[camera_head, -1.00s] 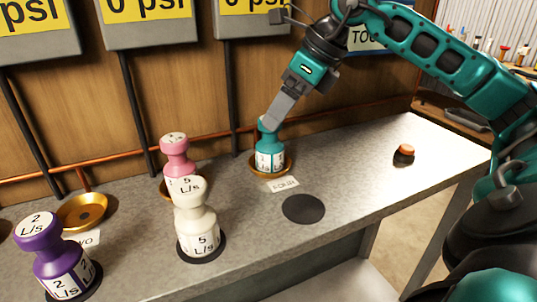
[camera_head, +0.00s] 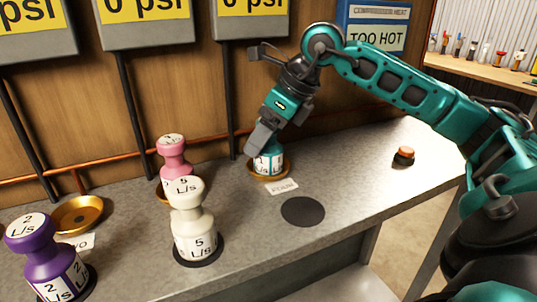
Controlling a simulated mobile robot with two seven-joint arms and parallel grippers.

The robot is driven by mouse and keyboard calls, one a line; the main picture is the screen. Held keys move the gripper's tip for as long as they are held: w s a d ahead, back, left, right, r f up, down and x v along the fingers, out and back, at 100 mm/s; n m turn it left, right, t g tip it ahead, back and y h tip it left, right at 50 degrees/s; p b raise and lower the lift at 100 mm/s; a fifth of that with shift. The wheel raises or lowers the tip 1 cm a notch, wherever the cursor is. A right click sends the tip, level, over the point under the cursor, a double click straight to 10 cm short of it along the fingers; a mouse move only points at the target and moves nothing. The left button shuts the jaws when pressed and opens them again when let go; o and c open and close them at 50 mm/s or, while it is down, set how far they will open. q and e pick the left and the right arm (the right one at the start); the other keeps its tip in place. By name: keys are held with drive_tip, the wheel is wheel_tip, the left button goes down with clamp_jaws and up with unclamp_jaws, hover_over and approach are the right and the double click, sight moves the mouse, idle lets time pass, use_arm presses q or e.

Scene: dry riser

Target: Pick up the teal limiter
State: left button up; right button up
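The teal limiter (camera_head: 270,162) stands upright in a brass seat (camera_head: 257,174) at the back of the counter, behind a small card. My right gripper (camera_head: 257,143) is over its top, pointing down, and its grey fingers hide the limiter's knob. The fingers overlap the limiter in the picture. I cannot tell whether they are closed on it or only around or in front of it. My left gripper is not in view.
A pink limiter (camera_head: 173,152), a white limiter (camera_head: 193,225) and a purple limiter (camera_head: 45,255) stand to the left. An empty brass seat (camera_head: 67,216) is at far left. A dark disc (camera_head: 303,211) lies bare in front. An orange button (camera_head: 404,153) is at right.

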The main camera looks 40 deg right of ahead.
drive_tip(key=c, duration=1)
drive_tip(key=shift+r, duration=0.1)
drive_tip(key=shift+c, duration=0.2)
